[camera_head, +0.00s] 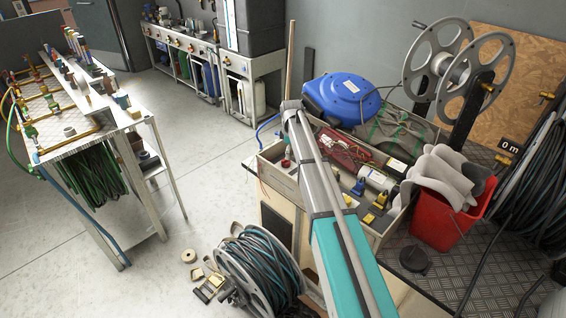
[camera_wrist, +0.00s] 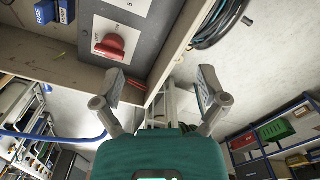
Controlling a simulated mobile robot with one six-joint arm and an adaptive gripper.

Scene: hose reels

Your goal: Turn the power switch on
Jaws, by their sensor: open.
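The power switch (camera_wrist: 110,46) is a red rotary knob on a grey panel (camera_wrist: 138,32) in the wrist view. The right finger is over the open floor side. In the head view my arm crosses the workbench box, and my gripper cannot be made out there.
Blue fuse blocks (camera_wrist: 55,11) sit left of the panel in the wrist view. A wooden box (camera_head: 281,178) holds tools and cables in the head view. A blue hose reel (camera_head: 343,97), a red bin (camera_head: 437,220) and a large metal reel (camera_head: 455,72) stand around it.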

